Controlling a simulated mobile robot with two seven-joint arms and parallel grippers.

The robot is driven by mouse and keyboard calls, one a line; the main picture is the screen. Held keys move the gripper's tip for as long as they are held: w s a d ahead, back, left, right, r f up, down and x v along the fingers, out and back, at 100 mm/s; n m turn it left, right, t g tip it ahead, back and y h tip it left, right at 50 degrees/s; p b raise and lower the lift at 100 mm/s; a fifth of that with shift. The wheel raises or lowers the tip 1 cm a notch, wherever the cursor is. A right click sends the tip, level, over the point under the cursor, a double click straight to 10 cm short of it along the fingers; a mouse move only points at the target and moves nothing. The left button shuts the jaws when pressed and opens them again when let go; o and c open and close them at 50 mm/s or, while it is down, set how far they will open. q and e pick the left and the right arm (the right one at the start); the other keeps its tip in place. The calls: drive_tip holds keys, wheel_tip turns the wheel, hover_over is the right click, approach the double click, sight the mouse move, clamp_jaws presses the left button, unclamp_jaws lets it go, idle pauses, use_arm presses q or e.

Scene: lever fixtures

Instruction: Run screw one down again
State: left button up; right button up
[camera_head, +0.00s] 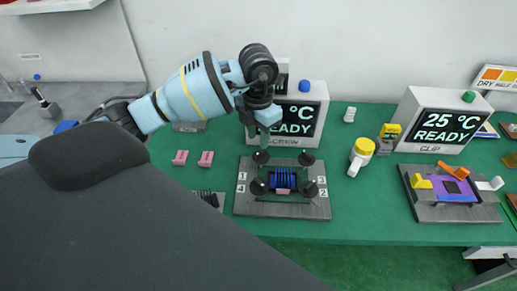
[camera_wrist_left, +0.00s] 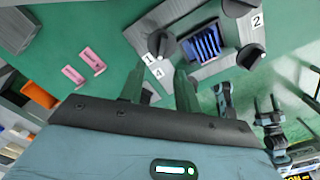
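The screw fixture (camera_head: 283,209) is a dark grey plate with black knob-headed screws at its corners around a blue finned block (camera_head: 284,178). Number labels sit at its sides. My left gripper (camera_head: 264,143) points down above the back-left knob (camera_head: 261,157). Its fingers (camera_wrist_left: 159,88) are apart in the wrist view, with nothing seen between them. Contact with the back-left knob cannot be told. My right gripper is not in view.
A READY display (camera_head: 307,119) stands close behind the screw fixture. Two pink pieces (camera_head: 206,158) lie left of it. A yellow-and-white object (camera_head: 360,155) stands to its right, then a clip fixture (camera_head: 456,211) with its display (camera_head: 446,125).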

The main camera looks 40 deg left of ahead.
sight(258, 153)
use_arm(q)
drive_tip(key=shift+f, duration=3)
clamp_jaws()
